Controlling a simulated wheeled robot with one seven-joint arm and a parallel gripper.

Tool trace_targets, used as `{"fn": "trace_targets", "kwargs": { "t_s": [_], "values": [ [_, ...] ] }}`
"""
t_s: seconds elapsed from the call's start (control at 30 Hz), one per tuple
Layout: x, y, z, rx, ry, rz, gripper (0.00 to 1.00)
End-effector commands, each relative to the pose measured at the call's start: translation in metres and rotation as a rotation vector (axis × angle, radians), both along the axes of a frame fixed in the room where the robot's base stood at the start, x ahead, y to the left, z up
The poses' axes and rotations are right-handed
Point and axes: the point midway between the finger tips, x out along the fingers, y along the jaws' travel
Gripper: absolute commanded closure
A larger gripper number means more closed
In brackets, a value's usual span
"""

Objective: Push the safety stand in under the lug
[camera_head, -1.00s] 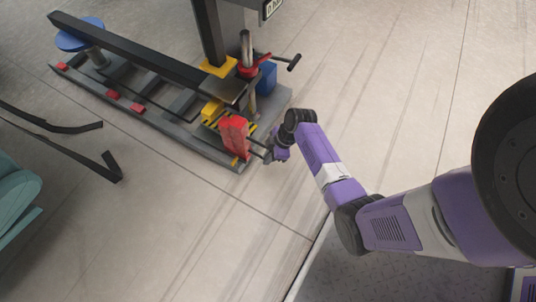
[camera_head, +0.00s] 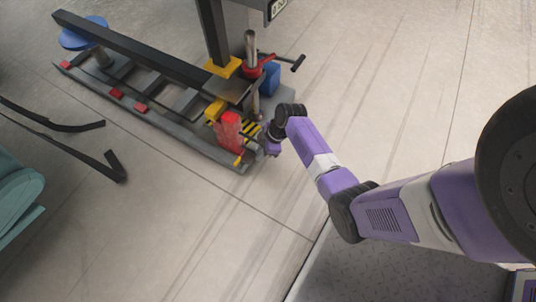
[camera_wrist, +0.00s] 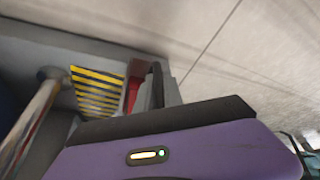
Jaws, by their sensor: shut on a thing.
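The red safety stand (camera_head: 229,132) stands upright on the near end of the grey base frame, close beside a yellow block (camera_head: 214,111) under the dark beam's end. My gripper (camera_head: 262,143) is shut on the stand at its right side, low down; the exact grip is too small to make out. In the wrist view a strip of the red stand (camera_wrist: 133,86) shows behind my dark gripper fingers (camera_wrist: 156,88). I cannot clearly pick out the lug; it may be at the beam's end, partly hidden by the stand.
A yellow-and-black striped patch (camera_head: 252,129) lies on the base right of the stand, and shows in the wrist view (camera_wrist: 97,90). A metal post (camera_head: 251,50) with a red collar and a blue box (camera_head: 270,79) stand behind.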

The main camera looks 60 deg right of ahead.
Motion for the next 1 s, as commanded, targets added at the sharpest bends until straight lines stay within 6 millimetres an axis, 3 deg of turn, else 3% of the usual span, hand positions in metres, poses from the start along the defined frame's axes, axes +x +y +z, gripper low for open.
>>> {"fn": "trace_targets", "kwargs": {
  "t_s": [0.4,0.43,0.5,0.53,0.83,1.0],
  "values": [
    [0.007,0.003,-0.001,0.003,0.000,0.003,1.00],
    [0.007,0.003,-0.001,0.003,0.000,0.003,0.82],
    [0.007,0.003,-0.001,0.003,0.000,0.003,0.69],
    [0.007,0.002,-0.001,0.002,-0.001,0.003,0.68],
    [0.007,0.001,0.001,0.001,-0.002,0.000,0.68],
    [0.003,-0.003,0.019,0.000,-0.002,0.000,0.68]
  ]
}}
